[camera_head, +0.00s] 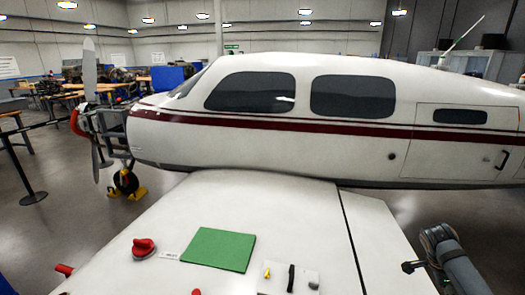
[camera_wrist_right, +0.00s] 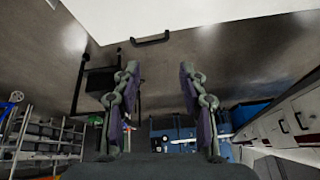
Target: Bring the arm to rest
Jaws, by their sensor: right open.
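My right gripper (camera_wrist_right: 160,85) shows in the right wrist view, its two fingers wide apart with nothing between them. My left arm and left gripper are in neither view.
A white aeroplane (camera_head: 270,145) with a red stripe stands across the head view. Its wing (camera_head: 290,205) fills the foreground and bears a green mat (camera_head: 218,250), a red-topped piece (camera_head: 144,247) and a pale plate (camera_head: 300,277) with small parts. Grey floor lies right of the wing.

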